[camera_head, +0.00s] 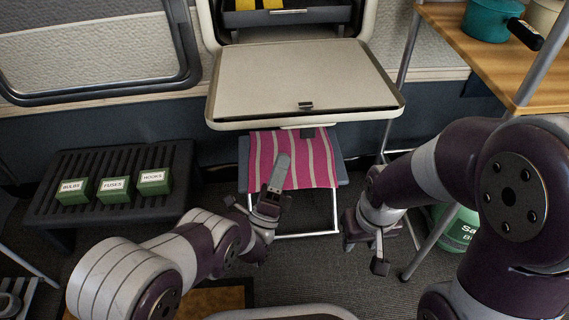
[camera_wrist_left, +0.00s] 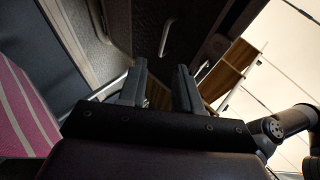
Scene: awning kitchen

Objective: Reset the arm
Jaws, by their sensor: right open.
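My left arm comes in from the lower left in the head view. Its gripper (camera_head: 279,170) is in front of the pink striped cloth seat, fingers pointing up. In the left wrist view the two dark fingers of this gripper (camera_wrist_left: 160,82) stand apart with nothing between them. My right arm comes in from the right, bent at the elbow. Its gripper (camera_head: 381,243) hangs low over the floor, right of the stool, open, with nothing seen in it. The exact gap between the left gripper and the cloth cannot be told.
A striped stool (camera_head: 318,160) stands under a pale folding table (camera_head: 300,80). Green boxes labelled BULBS (camera_head: 73,191), FUSES (camera_head: 114,189) and HOOKS (camera_head: 155,182) sit on a black slatted bench (camera_head: 100,155). A wooden shelf (camera_head: 480,52) with a teal pot (camera_head: 490,20) stands right.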

